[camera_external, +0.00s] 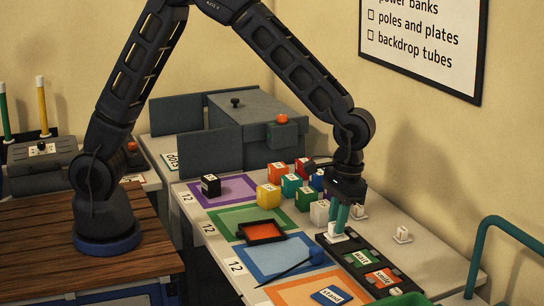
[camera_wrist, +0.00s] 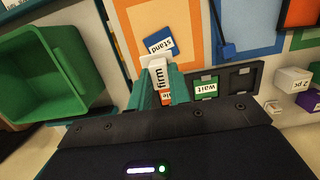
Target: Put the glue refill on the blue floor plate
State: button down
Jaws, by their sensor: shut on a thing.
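My gripper (camera_external: 340,230) points down over the dark rack and is shut on a small white piece (camera_external: 337,238). In the wrist view the teal fingers (camera_wrist: 162,88) hold this white piece (camera_wrist: 158,76), which is marked "firm". No label reads "glue refill", so I cannot tell by text whether this is it. The blue floor plate (camera_external: 262,262) is a light blue sheet with a darker border, left of my gripper. It also shows at the top of the wrist view (camera_wrist: 253,18). A dark blue rod-like thing (camera_external: 290,270) lies across the plate's front right part.
The dark rack (camera_external: 398,287) holds a green "wait" card (camera_external: 362,258) and an orange "smile" card (camera_external: 383,278). A blue "stand" card (camera_external: 331,296) lies on the orange plate. A black-rimmed tray (camera_external: 262,232) and several coloured cubes stand behind. A green bin (camera_wrist: 50,70) is nearby.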

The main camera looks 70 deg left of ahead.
notch_tip(320, 180, down, 16)
jog(key=shift+f, duration=0.15)
dwell(0.4)
jog(key=shift+f, duration=0.15)
jog(key=c, duration=1.3)
grip_release()
